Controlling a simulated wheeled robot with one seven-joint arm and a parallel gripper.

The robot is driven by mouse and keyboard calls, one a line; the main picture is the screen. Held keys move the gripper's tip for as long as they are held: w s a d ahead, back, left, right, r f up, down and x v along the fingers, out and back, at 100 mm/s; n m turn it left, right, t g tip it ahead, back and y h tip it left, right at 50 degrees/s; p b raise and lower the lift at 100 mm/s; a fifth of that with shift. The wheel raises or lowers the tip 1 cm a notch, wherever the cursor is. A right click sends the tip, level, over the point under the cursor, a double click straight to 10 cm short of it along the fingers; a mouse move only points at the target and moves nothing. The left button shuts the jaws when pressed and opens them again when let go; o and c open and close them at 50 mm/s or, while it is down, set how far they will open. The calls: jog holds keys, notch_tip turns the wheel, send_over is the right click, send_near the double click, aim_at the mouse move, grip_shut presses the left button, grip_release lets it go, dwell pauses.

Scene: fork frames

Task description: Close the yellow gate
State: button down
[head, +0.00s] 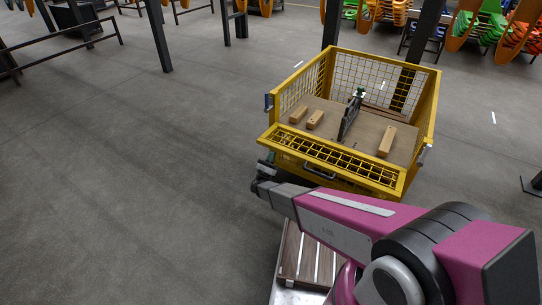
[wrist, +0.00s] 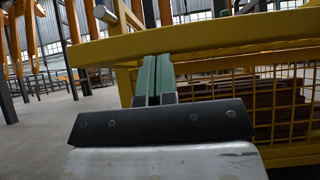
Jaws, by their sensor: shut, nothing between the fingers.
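The yellow gate (head: 330,160) is the mesh front panel of a yellow cage (head: 433,110). It is tilted outward and down toward me, leaving the front of the cage open above it. My gripper (head: 268,161) is at the gate's left end, just below its outer edge. In the wrist view the green fingers of my gripper (wrist: 155,72) are together and empty, and they point up close under the gate's yellow bar (wrist: 215,36). I cannot tell whether they touch it.
Several wooden blocks (head: 386,141) and a dark upright plate (head: 351,117) are on the board inside the cage. A latch (head: 268,102) sits on the left front post. Dark posts (head: 158,35) and a railing stand behind. The floor to the left is clear.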

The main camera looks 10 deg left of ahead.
jog(key=shift+s+r+g, duration=0.15)
jog(key=shift+r+g, duration=0.35)
jog(key=shift+r, duration=0.55)
jog(key=r+g, duration=0.1)
jog(key=r, duration=0.2)
jog(key=w+r+g+y, duration=0.1)
jog(key=r, duration=0.1)
jog(key=r+g, duration=0.2)
jog(key=r, duration=0.1)
jog(key=shift+w+d+r+y, duration=0.3)
jog(key=shift+d+y, duration=0.1)
jog(key=w+d+r+g+y, duration=0.1)
jog(key=w+d+r+g, duration=0.1)
jog(key=w+r, duration=0.4)
jog(key=w+d+r+g+y, duration=0.1)
jog(key=w+d+r+g, duration=0.2)
jog(key=w+r, duration=0.3)
jog(key=w+g, duration=0.1)
jog(key=w, duration=0.3)
jog(key=shift+w+d, duration=0.25)
jog(key=shift+d, duration=0.05)
jog(key=shift+s, duration=0.2)
